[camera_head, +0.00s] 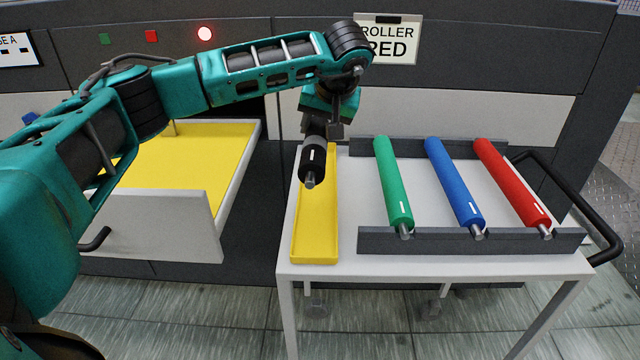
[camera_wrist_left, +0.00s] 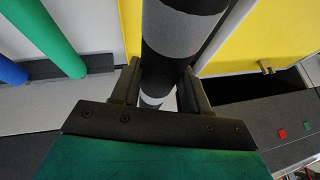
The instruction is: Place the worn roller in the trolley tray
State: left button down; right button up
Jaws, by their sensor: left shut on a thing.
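My left gripper (camera_head: 324,130) is shut on the worn roller (camera_head: 313,165), a black roller with grey bands and a metal shaft end. The roller is over the yellow trolley tray (camera_head: 316,246), the long narrow tray at the trolley's left side. In the head view I cannot tell whether the roller touches the tray. In the left wrist view the worn roller (camera_wrist_left: 178,42) passes between the gripper's fingers (camera_wrist_left: 160,92), and the yellow tray (camera_wrist_left: 131,22) shows beside it. The roller's far part is hidden by my gripper in the head view. My right gripper is not in view.
Green (camera_head: 393,185), blue (camera_head: 453,185) and red (camera_head: 511,185) rollers lie on the trolley's dark rack (camera_head: 470,241). An open drawer with a yellow floor (camera_head: 190,165) is left of the trolley. A sign (camera_head: 388,42) is on the machine behind. A black handle (camera_head: 575,200) is at the right.

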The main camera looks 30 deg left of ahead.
pick_arm(q)
notch_tip(320, 180, down, 8)
jog(key=shift+f+b, duration=0.15)
jog(key=shift+b, duration=0.35)
jog(key=shift+f+b, duration=0.3)
jog(key=shift+f, duration=1.7)
jog(key=shift+f, duration=0.15)
jog(key=c, duration=0.8)
grip_release()
